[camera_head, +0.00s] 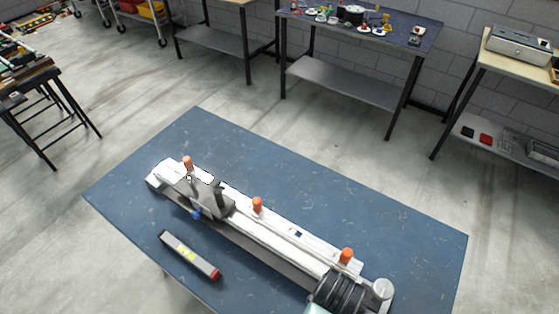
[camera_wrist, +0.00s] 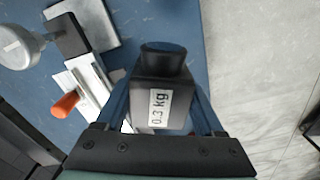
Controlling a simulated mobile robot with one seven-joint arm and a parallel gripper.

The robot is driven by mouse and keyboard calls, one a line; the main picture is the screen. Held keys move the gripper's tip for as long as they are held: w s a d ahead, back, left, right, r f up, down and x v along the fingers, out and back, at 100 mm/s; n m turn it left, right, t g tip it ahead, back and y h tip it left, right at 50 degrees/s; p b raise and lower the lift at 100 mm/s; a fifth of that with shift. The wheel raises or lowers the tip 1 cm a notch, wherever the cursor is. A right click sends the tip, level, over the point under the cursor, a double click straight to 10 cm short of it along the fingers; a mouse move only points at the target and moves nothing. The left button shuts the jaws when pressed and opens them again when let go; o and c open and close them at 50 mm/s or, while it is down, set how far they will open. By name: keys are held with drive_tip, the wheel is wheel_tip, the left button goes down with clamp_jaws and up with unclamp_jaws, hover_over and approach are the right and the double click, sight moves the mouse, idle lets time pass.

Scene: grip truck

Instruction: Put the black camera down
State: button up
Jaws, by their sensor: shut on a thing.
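The black camera (camera_wrist: 165,88) is a dark block with a rounded black end and a white label reading "0.3 kg". In the wrist view it sits between the dark fingers of my gripper (camera_wrist: 162,72), which is shut on it. The blue table (camera_wrist: 165,18) shows beyond it, near the table's edge. I cannot tell whether the camera touches the table. In the head view I cannot make out the camera or the gripper's fingers.
A long white rail device (camera_head: 285,224) with orange knobs lies across the blue table (camera_head: 160,140). A grey bar (camera_head: 190,255) with a yellow label and red end lies in front of it. Bare tabletop shows behind the device. Other benches (camera_head: 365,28) stand against the wall.

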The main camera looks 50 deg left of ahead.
drive_tip(key=s+a+n, duration=0.1)
drive_tip(key=n, duration=0.1)
drive_tip(key=s+a+f+n, duration=0.1)
drive_tip(key=n, duration=0.1)
drive_tip(key=shift+f, duration=0.2)
wheel_tip(320, 180, down, 10)
drive_tip(key=shift+d, duration=0.1)
idle(0.3)
drive_tip(key=shift+f, duration=0.15)
drive_tip(key=o, duration=1)
drive_tip(key=shift+s, duration=0.1)
drive_tip(key=shift+c, duration=0.2)
wheel_tip(320, 180, up, 12)
drive_tip(key=shift+r, duration=0.2)
